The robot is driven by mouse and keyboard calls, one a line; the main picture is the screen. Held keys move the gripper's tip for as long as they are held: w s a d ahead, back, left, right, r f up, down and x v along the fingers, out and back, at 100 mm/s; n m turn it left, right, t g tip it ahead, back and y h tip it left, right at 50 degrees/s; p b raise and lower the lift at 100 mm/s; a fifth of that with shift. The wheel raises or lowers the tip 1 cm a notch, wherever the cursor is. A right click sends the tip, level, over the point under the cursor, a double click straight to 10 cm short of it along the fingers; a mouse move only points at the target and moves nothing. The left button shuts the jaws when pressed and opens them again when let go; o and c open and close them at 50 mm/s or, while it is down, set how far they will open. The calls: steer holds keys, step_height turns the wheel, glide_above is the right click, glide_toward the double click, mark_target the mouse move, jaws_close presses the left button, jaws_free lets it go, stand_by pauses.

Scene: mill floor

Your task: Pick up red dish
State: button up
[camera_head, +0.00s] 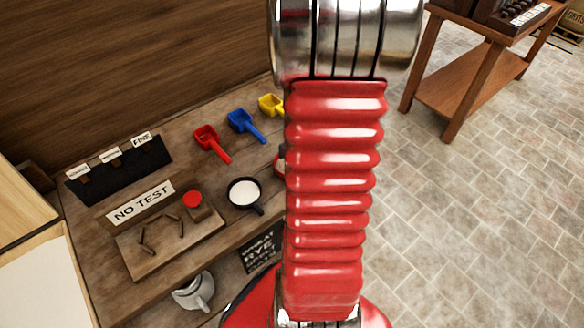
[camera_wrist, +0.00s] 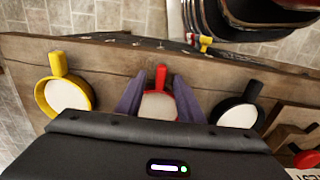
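The red dish (camera_wrist: 161,78) shows in the wrist view, a round pan with pale contents and a short red handle pointing up the picture. In the head view only a sliver of its red rim (camera_head: 279,166) shows beside my arm; the rest is hidden. My gripper (camera_wrist: 158,82) is open in the wrist view, its two purple-grey fingers standing to the left and right of the dish. I cannot tell whether the fingers touch it or how high they are above the bench. The gripper is hidden behind my arm in the head view.
A yellow dish (camera_wrist: 62,95) is left of the red one and a black dish (camera_wrist: 239,112) right. On the wooden bench (camera_head: 210,245) are red (camera_head: 211,143), blue (camera_head: 245,124) and yellow (camera_head: 270,104) scoops, a NO TEST board (camera_head: 140,203) and a red button (camera_head: 193,199).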

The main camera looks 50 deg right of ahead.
steer(key=shift+c, duration=0.3)
jaws_close()
steer(key=shift+r, duration=0.1)
step_height(320, 180, up, 10)
stand_by(0.8)
steer(key=shift+s, duration=0.1)
stand_by(0.4)
